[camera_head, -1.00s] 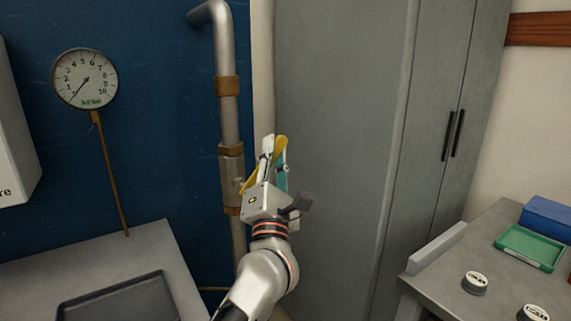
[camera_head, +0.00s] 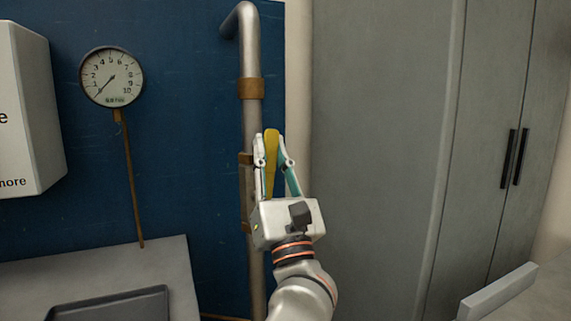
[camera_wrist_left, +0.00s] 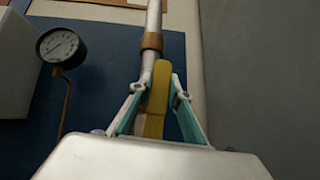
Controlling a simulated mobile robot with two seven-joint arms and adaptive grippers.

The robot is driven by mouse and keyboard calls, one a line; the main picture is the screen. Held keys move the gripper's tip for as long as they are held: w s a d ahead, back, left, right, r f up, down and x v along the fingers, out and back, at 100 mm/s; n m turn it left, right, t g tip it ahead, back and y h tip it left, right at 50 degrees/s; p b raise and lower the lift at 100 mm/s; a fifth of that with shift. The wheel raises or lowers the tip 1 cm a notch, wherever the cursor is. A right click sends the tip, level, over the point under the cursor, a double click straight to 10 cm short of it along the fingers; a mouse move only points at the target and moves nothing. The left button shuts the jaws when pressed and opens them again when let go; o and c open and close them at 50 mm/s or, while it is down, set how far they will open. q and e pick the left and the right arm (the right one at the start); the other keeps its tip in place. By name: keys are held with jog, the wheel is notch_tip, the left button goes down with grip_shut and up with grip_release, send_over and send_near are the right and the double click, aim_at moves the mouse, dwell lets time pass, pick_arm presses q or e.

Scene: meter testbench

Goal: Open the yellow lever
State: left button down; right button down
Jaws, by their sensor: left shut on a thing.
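The yellow lever (camera_head: 272,158) stands roughly upright in front of the vertical metal pipe (camera_head: 251,60) on the blue panel. My left gripper (camera_head: 272,160) is shut on the lever, with one finger on each side of it. In the left wrist view the lever (camera_wrist_left: 157,95) rises between the two fingers (camera_wrist_left: 156,90), its upper end standing a little above the fingertips. The valve body and the lever's lower end are mostly hidden behind the gripper. My right gripper is not in view.
A round pressure gauge (camera_head: 112,77) on a thin brown stem is left of the pipe. A white box (camera_head: 27,110) is at the far left. A grey bench (camera_head: 150,262) with a dark tray (camera_head: 110,305) is below. A tall grey cabinet (camera_head: 385,150) stands close on the right.

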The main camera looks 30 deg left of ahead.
pick_arm(q)
jog(key=shift+s+a+n+g+y+b, duration=0.15)
jog(key=shift+s+a+n+g+y, duration=0.1)
jog(key=shift+n+g+y, duration=0.5)
jog(key=shift+s+a+n+g+y+b, duration=0.15)
jog(key=shift+s+n+g+y, duration=0.15)
jog(key=shift+n+g, duration=0.45)
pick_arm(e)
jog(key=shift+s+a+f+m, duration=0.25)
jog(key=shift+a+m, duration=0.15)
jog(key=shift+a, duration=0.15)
pick_arm(q)
jog(key=shift+n, duration=0.3)
jog(key=c, duration=1.9)
grip_release()
jog(key=shift+a, duration=0.1)
jog(key=v, duration=1.2)
jog(key=shift+f, duration=0.15)
